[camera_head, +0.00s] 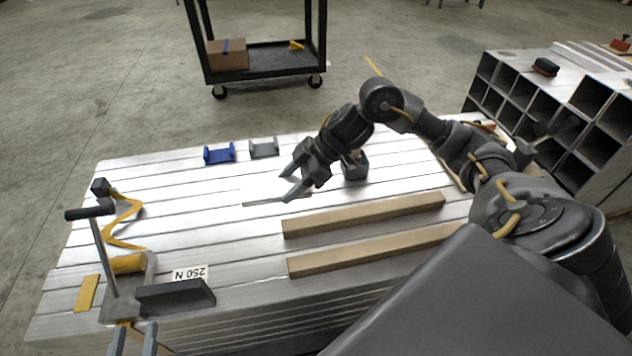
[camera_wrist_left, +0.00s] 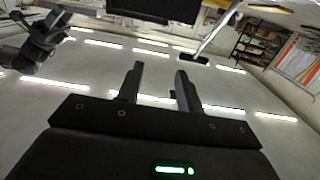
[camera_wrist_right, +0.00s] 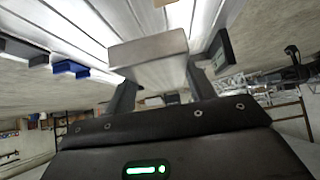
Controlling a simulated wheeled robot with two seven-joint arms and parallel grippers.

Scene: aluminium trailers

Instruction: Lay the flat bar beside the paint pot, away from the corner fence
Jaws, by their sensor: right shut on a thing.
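My right gripper (camera_head: 292,182) is shut on the flat bar (camera_head: 265,201), a pale metal piece low over the slatted aluminium bed. In the right wrist view the bar (camera_wrist_right: 150,60) spans both fingertips; I cannot tell whether it touches the bed. My left gripper (camera_head: 133,340) is open and empty at the near left edge; its parted fingers show in the left wrist view (camera_wrist_left: 155,85). A dark grey object (camera_head: 355,170) stands just right of my right gripper, partly hidden by my arm; I cannot tell whether it is the paint pot. I cannot clearly identify the corner fence.
A blue bracket (camera_head: 219,154) and a grey bracket (camera_head: 264,149) stand at the back. Two wooden beams (camera_head: 365,213) lie in front of my right arm.

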